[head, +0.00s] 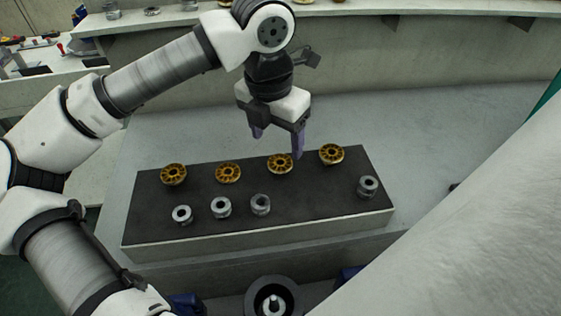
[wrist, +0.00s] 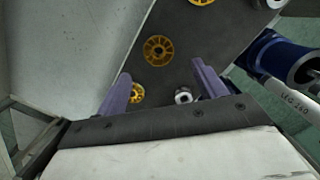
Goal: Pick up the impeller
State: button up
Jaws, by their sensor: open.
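Several gold, finned impellers stand in a back row on a dark-topped block: far left (head: 174,174), second (head: 228,172), third (head: 280,163) and right (head: 331,154). My gripper (head: 277,144) is open and empty, pointing down above the back of the block, near the third impeller. In the wrist view, the purple fingers of my gripper (wrist: 161,68) are spread apart. One impeller (wrist: 158,50) shows beyond the fingertips, and another (wrist: 136,93) sits partly hidden beside the left finger. Which impeller the task means cannot be told.
Silver ring-shaped parts (head: 221,207) stand along the block's front, with another (head: 367,187) at its right end. A round dark housing (head: 272,298) with blue parts is in front. The grey bench (head: 420,150) right of the block is clear. A shelf (head: 360,10) runs behind.

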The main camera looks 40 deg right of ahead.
aim_at(280, 156)
jog(key=shift+w+d+f+p, duration=0.1)
jog(key=shift+d+f+p, duration=0.1)
jog(key=shift+f, duration=0.95)
jog(key=shift+w+d+f+p, duration=0.1)
jog(key=shift+d+f+p, duration=0.15)
jog(key=shift+f, duration=0.85)
jog(key=shift+w+d+f+p, duration=0.1)
jog(key=shift+d+f+p, duration=0.1)
jog(key=shift+f, duration=0.95)
jog(key=c, duration=1.2)
jog(key=shift+r, duration=0.15)
jog(key=r, duration=1.3)
jog(key=r+b, duration=0.1)
jog(key=r, duration=0.5)
jog(key=shift+a+r, duration=0.25)
